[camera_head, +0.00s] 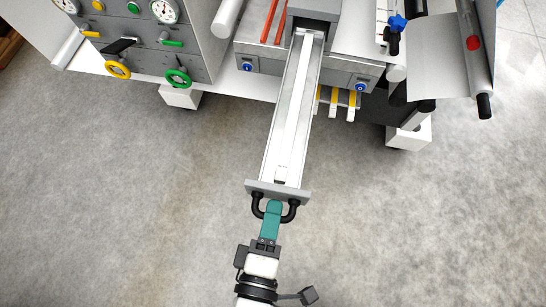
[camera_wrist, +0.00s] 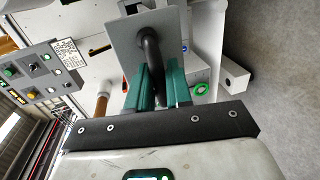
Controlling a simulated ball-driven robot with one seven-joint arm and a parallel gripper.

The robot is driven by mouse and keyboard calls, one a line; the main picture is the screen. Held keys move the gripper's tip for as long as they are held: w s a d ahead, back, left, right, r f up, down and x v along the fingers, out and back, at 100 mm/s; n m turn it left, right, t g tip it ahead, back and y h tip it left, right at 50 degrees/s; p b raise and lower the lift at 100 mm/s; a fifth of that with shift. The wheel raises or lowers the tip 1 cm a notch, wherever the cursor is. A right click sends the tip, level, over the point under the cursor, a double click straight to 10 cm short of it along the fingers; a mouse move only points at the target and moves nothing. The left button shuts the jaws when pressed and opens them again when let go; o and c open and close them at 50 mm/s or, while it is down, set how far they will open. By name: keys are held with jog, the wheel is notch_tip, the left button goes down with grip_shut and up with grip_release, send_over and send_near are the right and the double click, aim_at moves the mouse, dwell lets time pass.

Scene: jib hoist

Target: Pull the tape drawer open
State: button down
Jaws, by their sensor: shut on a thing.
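The tape drawer (camera_head: 266,160) is a long, narrow metal tray extending far out of its grey housing (camera_head: 313,18) toward me. A white strip (camera_head: 297,85) lies along its inside. Its grey front plate (camera_head: 300,194) carries a black bow handle (camera_head: 292,212). My gripper (camera_head: 273,206), with teal fingers, is shut on the middle of this handle. In the wrist view the fingers (camera_wrist: 159,85) sit on both sides of the black handle (camera_wrist: 150,47), in front of the grey plate (camera_wrist: 128,37). The handle's gripped part is partly hidden by the fingers.
The machine stands behind the drawer, with a gauge and valve panel (camera_head: 145,35) at left and a roller unit (camera_head: 440,60) at right. Yellow pedals (camera_head: 335,103) stick out beside the drawer. The concrete floor (camera_head: 420,230) around my arm is clear.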

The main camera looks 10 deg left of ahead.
jog(key=shift+s+f, duration=0.1)
jog(key=shift+s, duration=0.15)
jog(key=c, duration=1.2)
grip_release()
jog(key=v, duration=1.1)
jog(key=shift+w, duration=0.1)
jog(key=w+d+f+m+g+h+p, duration=0.25)
jog(key=w+d+m+g+h, duration=0.2)
jog(key=w+d, duration=0.4)
jog(key=d+f+m+g+y+p, duration=0.1)
jog(key=d+m+g, duration=0.2)
jog(key=d, duration=0.4)
jog(key=d+f+m+g+y+p, duration=0.1)
jog(key=d+f+m+g+y, duration=0.1)
jog(key=d+m, duration=0.4)
jog(key=d+f+m+g+y+p, duration=0.2)
jog(key=d+m+g, duration=0.2)
jog(key=d, duration=0.4)
jog(key=shift+w+d+m+g, duration=0.15)
jog(key=shift+m+g, duration=0.1)
jog(key=shift+g, duration=0.3)
